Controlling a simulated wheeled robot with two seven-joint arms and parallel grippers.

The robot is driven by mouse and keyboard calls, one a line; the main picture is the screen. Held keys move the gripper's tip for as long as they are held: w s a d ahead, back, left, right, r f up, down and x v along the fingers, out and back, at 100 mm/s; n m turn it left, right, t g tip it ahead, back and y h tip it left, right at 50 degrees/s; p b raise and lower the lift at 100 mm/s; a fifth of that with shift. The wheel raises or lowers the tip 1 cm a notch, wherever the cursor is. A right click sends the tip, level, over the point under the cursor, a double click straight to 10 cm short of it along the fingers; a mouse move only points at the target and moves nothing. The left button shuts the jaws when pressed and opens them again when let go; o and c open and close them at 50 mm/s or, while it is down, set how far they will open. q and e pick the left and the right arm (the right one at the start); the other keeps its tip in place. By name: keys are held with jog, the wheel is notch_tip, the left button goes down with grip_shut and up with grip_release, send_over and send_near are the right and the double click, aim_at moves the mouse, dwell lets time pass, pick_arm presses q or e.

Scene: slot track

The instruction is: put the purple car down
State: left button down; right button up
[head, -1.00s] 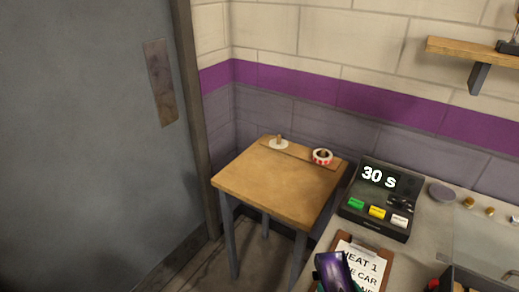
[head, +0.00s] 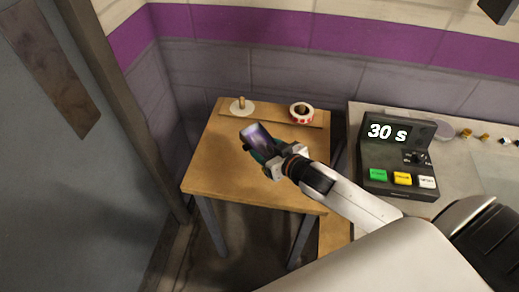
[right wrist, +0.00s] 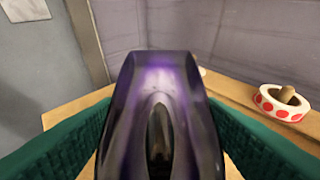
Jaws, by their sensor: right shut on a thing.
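The purple car (head: 259,139) is held in my right gripper (head: 268,158), over the middle of the small wooden table (head: 215,172). In the right wrist view the car (right wrist: 162,95) fills the centre, between two green finger pads (right wrist: 160,140) that close on its sides. I cannot tell whether the car touches the tabletop. My left gripper is not in view.
At the table's back edge stand a white disc with a peg (head: 241,106) and a red-and-white roll (head: 301,112) on a peg. A timer box (head: 397,155) reading "30 s" sits on the grey counter (head: 482,185) at right. The tabletop's left and front are clear.

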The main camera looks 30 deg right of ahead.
jog(key=w+d+r, duration=0.2)
jog(key=w+d, duration=0.3)
jog(key=w, duration=0.1)
notch_tip(320, 180, down, 9)
jog(key=shift+s+d+f, duration=0.1)
jog(key=shift+s+f, duration=0.05)
jog(key=shift+f, duration=0.05)
jog(key=o, duration=0.7)
jog(key=shift+f, duration=0.15)
jog(key=o, duration=0.4)
